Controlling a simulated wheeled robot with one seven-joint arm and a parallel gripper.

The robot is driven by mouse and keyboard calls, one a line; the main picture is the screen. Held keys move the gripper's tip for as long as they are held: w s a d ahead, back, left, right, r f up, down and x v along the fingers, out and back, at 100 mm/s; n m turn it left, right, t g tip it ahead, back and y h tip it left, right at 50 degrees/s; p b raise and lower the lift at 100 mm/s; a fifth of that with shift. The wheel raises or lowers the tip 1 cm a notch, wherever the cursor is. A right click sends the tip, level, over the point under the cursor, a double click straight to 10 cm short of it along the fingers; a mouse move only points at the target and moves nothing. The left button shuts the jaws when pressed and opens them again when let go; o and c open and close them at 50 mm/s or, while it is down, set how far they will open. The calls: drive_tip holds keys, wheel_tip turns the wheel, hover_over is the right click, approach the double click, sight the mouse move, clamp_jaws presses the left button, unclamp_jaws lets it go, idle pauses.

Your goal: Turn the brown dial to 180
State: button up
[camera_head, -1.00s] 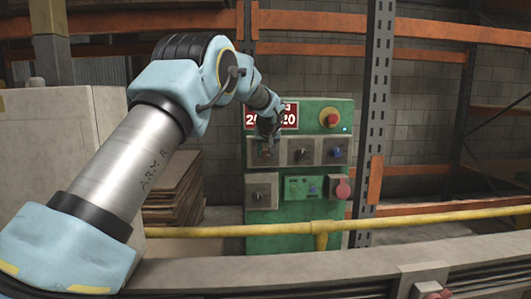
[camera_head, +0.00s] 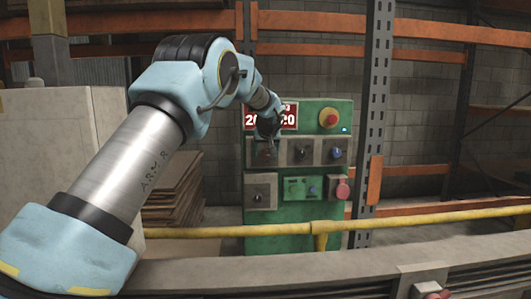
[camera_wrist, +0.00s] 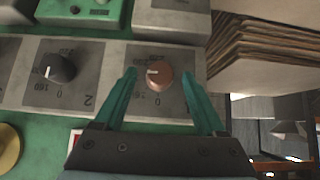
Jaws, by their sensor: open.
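The brown dial (camera_wrist: 159,76) sits on a grey plate of the green control panel (camera_head: 300,216). In the wrist view it is round, with a pale pointer mark on its left side and a scale printed around it. My gripper (camera_wrist: 160,75) is open, with its teal fingers on either side of the dial and apart from it. In the head view my gripper (camera_head: 266,145) is in front of the panel's left dial plate and hides most of the brown dial.
A black dial (camera_wrist: 60,68) is beside the brown one. The panel also has a red mushroom button (camera_head: 329,118) and a red knob (camera_head: 342,189). A yellow rail (camera_head: 420,217) crosses in front. Stacked brown sheets (camera_wrist: 262,45) stand next to the panel.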

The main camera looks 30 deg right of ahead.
drive_tip(key=b+v, duration=0.2)
drive_tip(key=v, duration=0.8)
drive_tip(key=shift+s+a+r+b, duration=0.15)
drive_tip(key=shift+s+r+b, duration=0.15)
drive_tip(key=shift+b, duration=0.1)
drive_tip(key=a+f+n+g+y+p, duration=0.1)
drive_tip(key=a+f, duration=0.3)
drive_tip(key=a, duration=0.6)
drive_tip(key=s+a+f+g+y+p, duration=0.1)
drive_tip(key=a+f, duration=0.2)
drive_tip(key=a, duration=0.7)
drive_tip(key=a+f+n+g+y+p, duration=0.1)
drive_tip(key=a+f, duration=0.3)
drive_tip(key=a, duration=0.7)
drive_tip(key=s+a+f+n+g, duration=0.1)
drive_tip(key=s+a+f, duration=0.3)
drive_tip(key=s+a, duration=0.5)
drive_tip(key=s+a+f+g+p, duration=0.1)
drive_tip(key=s+a+f, duration=0.3)
drive_tip(key=s+a, duration=0.6)
drive_tip(key=shift+s+n+g+y, duration=0.3)
drive_tip(key=shift+s+n+g, duration=0.1)
drive_tip(key=shift+g, duration=0.4)
